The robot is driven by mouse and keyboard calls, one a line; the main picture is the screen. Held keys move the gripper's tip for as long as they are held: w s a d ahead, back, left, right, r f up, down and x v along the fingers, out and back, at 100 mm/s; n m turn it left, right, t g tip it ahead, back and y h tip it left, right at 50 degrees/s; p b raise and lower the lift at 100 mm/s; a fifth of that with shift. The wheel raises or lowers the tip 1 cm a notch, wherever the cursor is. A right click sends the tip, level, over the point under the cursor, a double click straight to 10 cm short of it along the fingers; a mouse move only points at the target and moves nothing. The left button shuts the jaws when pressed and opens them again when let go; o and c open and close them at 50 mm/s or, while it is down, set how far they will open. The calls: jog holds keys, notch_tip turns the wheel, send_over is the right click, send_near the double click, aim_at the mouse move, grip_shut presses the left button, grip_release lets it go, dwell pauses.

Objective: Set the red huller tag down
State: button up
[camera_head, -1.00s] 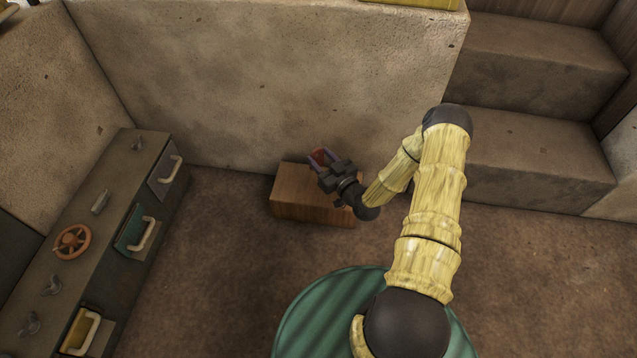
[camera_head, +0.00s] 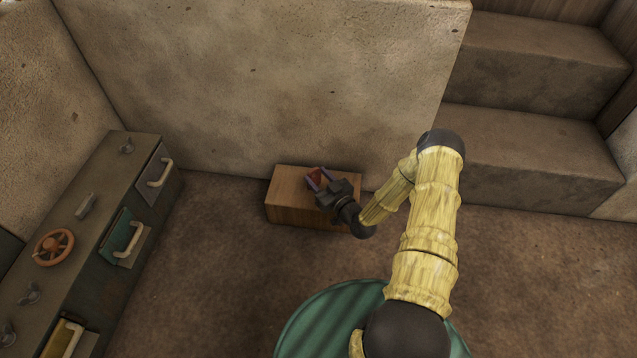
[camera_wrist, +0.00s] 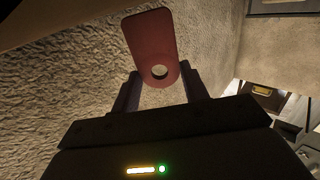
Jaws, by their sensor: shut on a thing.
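The red huller tag (camera_wrist: 150,40) is a flat red piece with rounded ends and a round hole near its lower end in the wrist view. My gripper (camera_wrist: 160,88) is shut on it, with a finger on each side of the holed end. In the head view the tag (camera_head: 315,178) shows small and dark red between the fingers of my gripper (camera_head: 317,181). They appear over the wooden box (camera_head: 285,205) by the wall. I cannot tell how high the tag is above the box top.
A long dark cabinet (camera_head: 150,225) with an orange handwheel (camera_head: 54,247), drawers and pale handles stands at the left. A plaster wall (camera_head: 270,80) rises behind the box. Stone steps (camera_head: 540,150) are at the right.

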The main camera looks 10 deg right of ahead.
jog(key=shift+f, duration=0.35)
jog(key=o, duration=1)
jog(key=shift+c, duration=0.2)
jog(key=shift+r, duration=0.15)
jog(key=shift+s+r+p, duration=0.1)
jog(key=shift+s+p, duration=0.1)
jog(key=shift+p, duration=0.1)
jog(key=p+v, duration=0.5)
jog(key=v, duration=0.6)
jog(key=shift+s+d, duration=0.2)
jog(key=shift+s, duration=0.05)
jog(key=shift+w, duration=0.1)
